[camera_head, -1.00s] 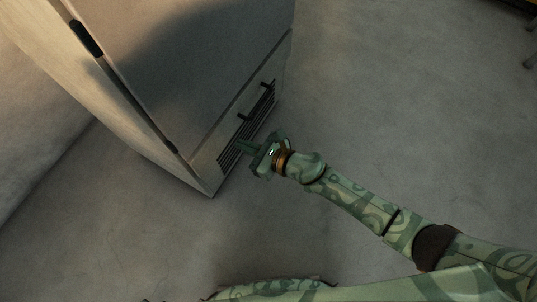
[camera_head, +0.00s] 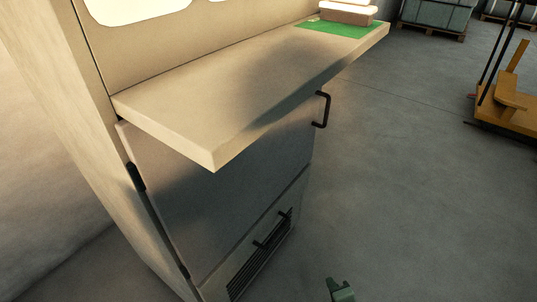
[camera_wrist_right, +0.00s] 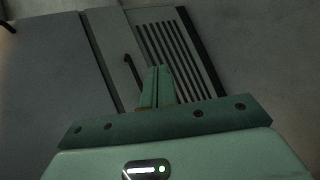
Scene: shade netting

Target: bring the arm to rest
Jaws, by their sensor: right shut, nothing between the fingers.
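My right gripper (camera_head: 341,288) shows at the bottom edge of the head view, green, with only its end in the picture. It is out over the floor, to the right of the cabinet's (camera_head: 235,190) lower vent. In the right wrist view its two fingers (camera_wrist_right: 157,88) are together, with nothing between them. They point toward the vent slats (camera_wrist_right: 178,60) and a dark handle (camera_wrist_right: 132,72). The gap to the cabinet cannot be told exactly. My left gripper is not in view.
A pale shelf (camera_head: 215,130) juts from the cabinet above the door, with a green mat (camera_head: 340,29) and stacked blocks (camera_head: 347,13) at its far end. A dark door handle (camera_head: 324,108) sticks out. An orange-yellow cart (camera_head: 510,100) stands right. Floor (camera_head: 430,200) between is clear.

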